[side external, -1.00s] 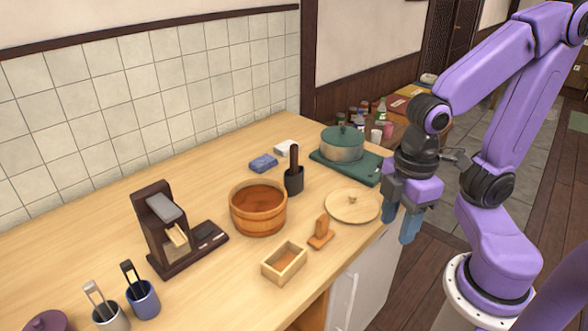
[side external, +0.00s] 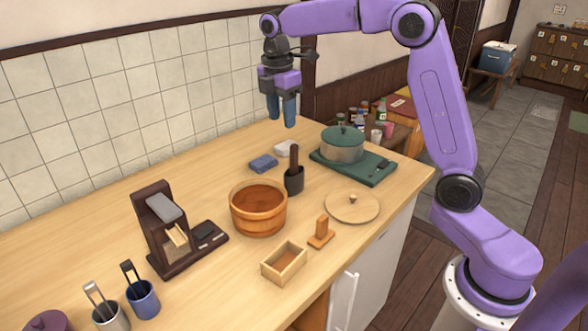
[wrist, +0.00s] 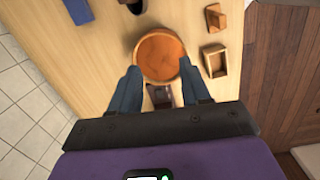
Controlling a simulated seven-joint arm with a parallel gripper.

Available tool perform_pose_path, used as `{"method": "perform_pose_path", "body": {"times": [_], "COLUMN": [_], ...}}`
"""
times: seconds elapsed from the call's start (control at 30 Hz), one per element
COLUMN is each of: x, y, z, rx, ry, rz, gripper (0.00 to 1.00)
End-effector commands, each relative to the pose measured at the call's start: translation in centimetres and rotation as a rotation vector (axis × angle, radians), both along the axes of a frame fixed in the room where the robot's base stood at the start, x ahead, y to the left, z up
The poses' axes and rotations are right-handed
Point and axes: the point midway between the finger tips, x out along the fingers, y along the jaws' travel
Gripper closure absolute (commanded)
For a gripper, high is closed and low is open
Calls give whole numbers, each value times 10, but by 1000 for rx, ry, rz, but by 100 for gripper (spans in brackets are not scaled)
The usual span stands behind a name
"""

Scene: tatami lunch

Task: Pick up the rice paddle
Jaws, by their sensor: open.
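A dark upright handle, probably the rice paddle (side external: 294,157), stands in a small dark holder (side external: 294,182) behind the round wooden tub (side external: 240,212). Its lower part is hidden in the holder. In the wrist view the dark holder (wrist: 135,5) is cut off at the top edge. My gripper (side external: 281,114) is open and empty, pointing down. It is high above the counter, apart from the handle. In the wrist view my gripper's two blue fingers (wrist: 159,68) are spread, with the wooden tub (wrist: 143,60) seen between and beyond them.
A wooden lid (side external: 340,207), small wooden stand (side external: 321,233) and open box (side external: 284,268) lie near the front edge. A blue sponge (side external: 263,163) is behind the holder. A dark rack (side external: 160,235) stands left.

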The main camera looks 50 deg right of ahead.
Motion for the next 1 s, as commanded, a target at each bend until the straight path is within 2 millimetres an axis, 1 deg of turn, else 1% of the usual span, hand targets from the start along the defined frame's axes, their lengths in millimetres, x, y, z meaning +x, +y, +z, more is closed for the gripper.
{"method": "perform_pose_path", "body": {"times": [0.03, 0.1, 0.2, 0.33, 0.47, 0.57, 1.0], "x": [13, 27, 40, 48, 51, 50, 49], "y": [-14, -33, -55, -74, -81, -83, -92], "z": [0, 2, 3, 3, 0, -13, -94], "rx": [-6, -13, -21, -28, -30, -30, -29], "ry": [6, 14, 24, 32, 36, 39, 39], "rz": [8, 28, 53, 73, 81, 82, 80], "gripper": [53, 53, 53, 53, 53, 53, 53]}}
